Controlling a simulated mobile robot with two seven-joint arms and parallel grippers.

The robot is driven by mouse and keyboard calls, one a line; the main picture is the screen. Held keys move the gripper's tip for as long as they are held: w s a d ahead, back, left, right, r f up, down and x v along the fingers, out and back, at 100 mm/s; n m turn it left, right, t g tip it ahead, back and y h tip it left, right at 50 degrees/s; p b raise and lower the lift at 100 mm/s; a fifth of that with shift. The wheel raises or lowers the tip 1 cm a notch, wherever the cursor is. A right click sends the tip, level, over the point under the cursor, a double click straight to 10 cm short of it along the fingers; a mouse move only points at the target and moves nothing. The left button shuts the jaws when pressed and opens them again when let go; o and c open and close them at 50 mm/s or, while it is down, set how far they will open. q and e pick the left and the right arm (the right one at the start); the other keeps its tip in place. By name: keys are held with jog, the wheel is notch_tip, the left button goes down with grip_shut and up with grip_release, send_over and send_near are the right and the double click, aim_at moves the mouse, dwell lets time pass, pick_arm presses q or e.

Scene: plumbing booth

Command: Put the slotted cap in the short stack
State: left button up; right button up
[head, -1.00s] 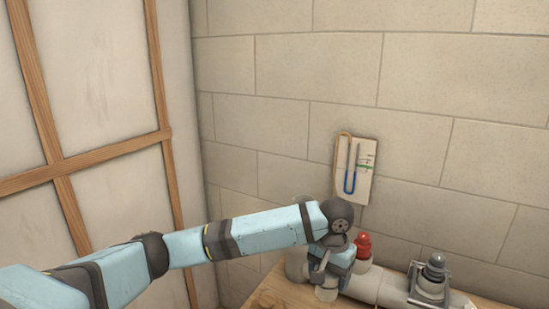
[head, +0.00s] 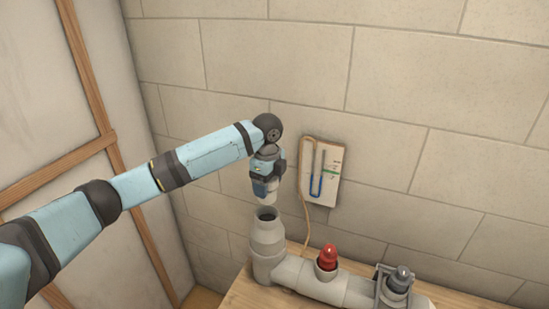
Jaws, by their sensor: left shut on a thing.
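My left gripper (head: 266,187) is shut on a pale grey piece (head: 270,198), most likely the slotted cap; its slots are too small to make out. It hangs just above the open dark mouth of a short upright grey pipe (head: 267,242) at the left end of the pipework, which looks like the short stack. The piece and the pipe rim appear apart, with a small gap between them. The gripper points down, and its fingers partly hide the piece. My right gripper is not in view.
A red plug (head: 327,257) and a dark grey fitting in a bracket (head: 399,280) sit on the horizontal grey pipe (head: 345,288). The wooden bench (head: 250,294) lies below. A gauge board (head: 326,170) with a hanging tube is on the block wall behind.

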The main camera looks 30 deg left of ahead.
pick_arm(q)
jog(key=shift+w+a+r+m, duration=0.2)
jog(key=shift+w+r+m, duration=0.1)
jog(key=shift+w+m, duration=0.1)
jog(key=shift+s+f, duration=0.2)
jog(key=shift+s, duration=0.1)
jog(key=shift+w+f, duration=0.1)
jog(key=shift+f, duration=4)
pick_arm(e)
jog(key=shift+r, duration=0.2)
pick_arm(q)
jog(key=shift+f, duration=0.15)
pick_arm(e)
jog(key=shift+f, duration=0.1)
